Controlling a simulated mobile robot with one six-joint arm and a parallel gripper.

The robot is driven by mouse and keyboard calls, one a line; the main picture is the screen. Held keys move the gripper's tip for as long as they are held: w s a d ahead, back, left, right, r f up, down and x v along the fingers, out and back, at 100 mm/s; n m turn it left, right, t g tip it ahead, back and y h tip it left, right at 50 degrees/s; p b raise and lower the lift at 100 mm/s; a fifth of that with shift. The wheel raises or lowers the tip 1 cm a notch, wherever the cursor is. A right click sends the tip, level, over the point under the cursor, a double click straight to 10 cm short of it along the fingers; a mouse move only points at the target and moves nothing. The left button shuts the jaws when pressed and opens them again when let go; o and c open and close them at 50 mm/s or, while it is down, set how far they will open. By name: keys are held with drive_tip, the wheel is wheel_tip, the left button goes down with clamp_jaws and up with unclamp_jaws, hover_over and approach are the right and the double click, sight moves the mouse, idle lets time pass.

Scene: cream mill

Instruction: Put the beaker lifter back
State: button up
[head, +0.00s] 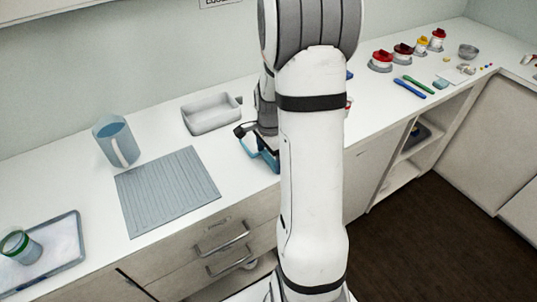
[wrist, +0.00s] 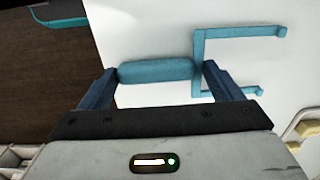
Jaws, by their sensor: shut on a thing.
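The beaker lifter (wrist: 240,31) is a teal piece with a thick rounded handle and a square fork with two prongs. In the wrist view my gripper (wrist: 160,70) is shut on its handle, with one dark blue finger at each end. The fork points to the right, over the white counter. In the head view my gripper (head: 260,155) is low at the counter's front part, partly hidden behind my arm. I cannot tell whether the lifter touches the counter.
Left of my gripper are a grey tray (head: 210,128), a ribbed grey mat (head: 150,218) and a blue jug (head: 108,128). A green-rimmed beaker (head: 29,257) stands on a tray at far left. Red-topped pots (head: 380,66) and pens (head: 410,89) lie to the right.

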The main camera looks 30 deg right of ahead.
drive_tip(key=shift+f, duration=0.25)
drive_tip(key=o, duration=0.8)
drive_tip(key=shift+r, duration=0.1)
drive_tip(key=shift+o, duration=0.2)
wheel_tip(320, 180, up, 11)
drive_tip(key=s+a+r+n+t, duration=0.1)
drive_tip(key=s+a+r+n, duration=0.1)
drive_tip(key=s+a+n, duration=0.5)
drive_tip(key=s+a+r+n+t, duration=0.1)
drive_tip(key=s+a+r+n, duration=0.2)
drive_tip(key=s+a+n, duration=0.5)
drive_tip(key=n, duration=0.2)
drive_tip(key=shift+s+a+r+n+t+b, duration=0.15)
drive_tip(key=shift+s+r+n+t+b, duration=0.15)
drive_tip(key=shift+s+r+t, duration=0.1)
